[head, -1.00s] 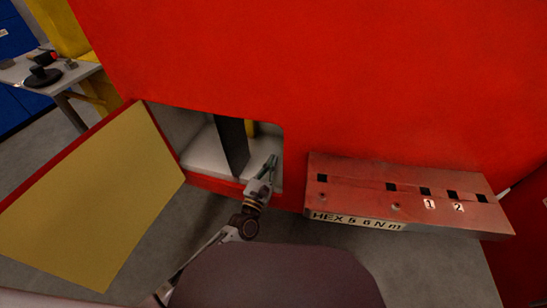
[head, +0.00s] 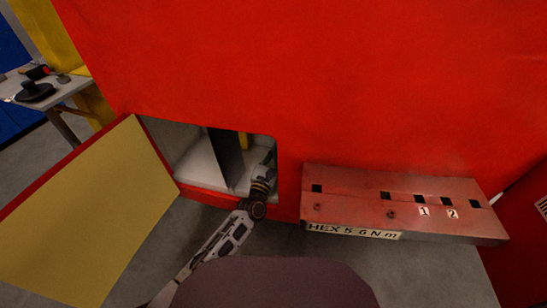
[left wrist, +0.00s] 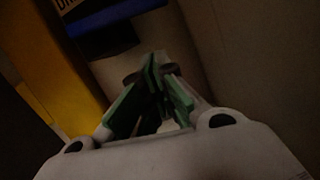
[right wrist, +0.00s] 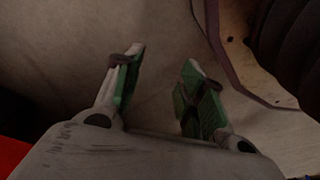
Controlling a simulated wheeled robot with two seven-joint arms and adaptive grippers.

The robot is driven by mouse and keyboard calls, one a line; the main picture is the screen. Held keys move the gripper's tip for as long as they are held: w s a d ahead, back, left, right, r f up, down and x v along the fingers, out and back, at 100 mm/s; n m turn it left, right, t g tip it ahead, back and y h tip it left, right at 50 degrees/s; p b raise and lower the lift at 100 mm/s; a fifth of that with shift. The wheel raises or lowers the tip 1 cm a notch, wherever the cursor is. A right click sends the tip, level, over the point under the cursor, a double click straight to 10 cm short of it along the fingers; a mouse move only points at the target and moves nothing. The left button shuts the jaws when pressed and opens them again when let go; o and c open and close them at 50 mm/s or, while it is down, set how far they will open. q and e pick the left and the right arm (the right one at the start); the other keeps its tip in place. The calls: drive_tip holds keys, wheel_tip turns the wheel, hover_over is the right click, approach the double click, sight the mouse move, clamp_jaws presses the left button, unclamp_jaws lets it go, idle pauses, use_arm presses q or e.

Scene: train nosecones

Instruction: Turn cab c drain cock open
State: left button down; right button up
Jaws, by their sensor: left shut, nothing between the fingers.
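The open cabinet (head: 193,152) in the red body has a dark upright divider (head: 226,158) and a pale floor. My left gripper (head: 271,157) reaches into its right-hand bay, partly hidden by the opening's edge. In the left wrist view its green-padded fingers (left wrist: 160,72) are shut and empty. Ahead of them is a dark blue bar-like part (left wrist: 112,16), possibly the cock's handle, apart from the fingertips. Beside it is a partly cropped yellow label (left wrist: 66,4). I cannot make out the cock itself in the head view. My right gripper (right wrist: 163,70) is open and empty, outside the head view.
A yellow upright part (left wrist: 58,65) stands left of the left fingers; it shows in the bay (head: 244,140). The cabinet door (head: 95,215) hangs open at left. A red slotted rack (head: 400,210), marked HEX 5 6 N m, juts out right. A table (head: 62,92) stands far left.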

use_arm(q)
drive_tip(key=shift+s+d+r+p, duration=0.15)
drive_tip(key=shift+r+p, duration=0.3)
drive_tip(key=shift+r, duration=1.2)
use_arm(e)
drive_tip(key=shift+s+d+f, duration=0.3)
drive_tip(key=shift+f, duration=0.35)
drive_tip(key=shift+s+d+f, duration=0.3)
drive_tip(key=shift+f, duration=0.35)
use_arm(q)
drive_tip(key=shift+d+r, duration=0.1)
